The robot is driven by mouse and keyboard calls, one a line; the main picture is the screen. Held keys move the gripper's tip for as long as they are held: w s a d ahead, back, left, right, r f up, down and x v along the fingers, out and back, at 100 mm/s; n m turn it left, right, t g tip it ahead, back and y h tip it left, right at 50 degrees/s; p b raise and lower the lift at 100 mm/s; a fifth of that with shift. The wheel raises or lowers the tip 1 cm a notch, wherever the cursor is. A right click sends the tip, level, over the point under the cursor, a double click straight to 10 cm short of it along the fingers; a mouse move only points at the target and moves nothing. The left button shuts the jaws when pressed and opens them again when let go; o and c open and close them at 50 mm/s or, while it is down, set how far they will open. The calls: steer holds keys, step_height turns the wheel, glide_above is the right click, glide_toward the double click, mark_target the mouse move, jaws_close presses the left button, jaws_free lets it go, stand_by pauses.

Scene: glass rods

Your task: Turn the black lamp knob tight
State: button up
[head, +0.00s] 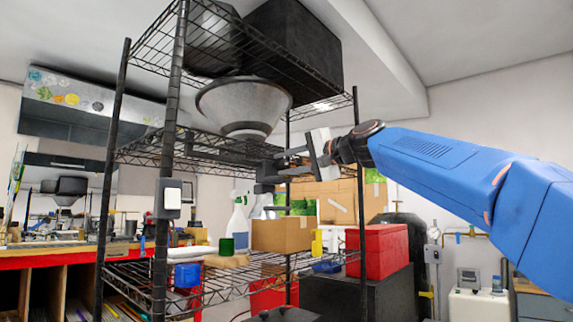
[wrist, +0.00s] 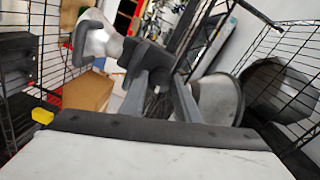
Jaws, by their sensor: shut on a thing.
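The lamp shade (head: 243,103) is a grey cone hanging under the upper wire shelf; it also shows at the right in the wrist view (wrist: 216,97). My gripper (head: 268,172) reaches in from the right, just below and right of the shade.
Black wire shelving surrounds the gripper, with a post (head: 168,150) at left. A dark box (head: 295,45) sits on the top shelf.

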steer(key=shift+m, duration=0.7)
steer(key=shift+f, duration=0.1)
steer(key=o, duration=1)
steer(key=shift+o, duration=0.2)
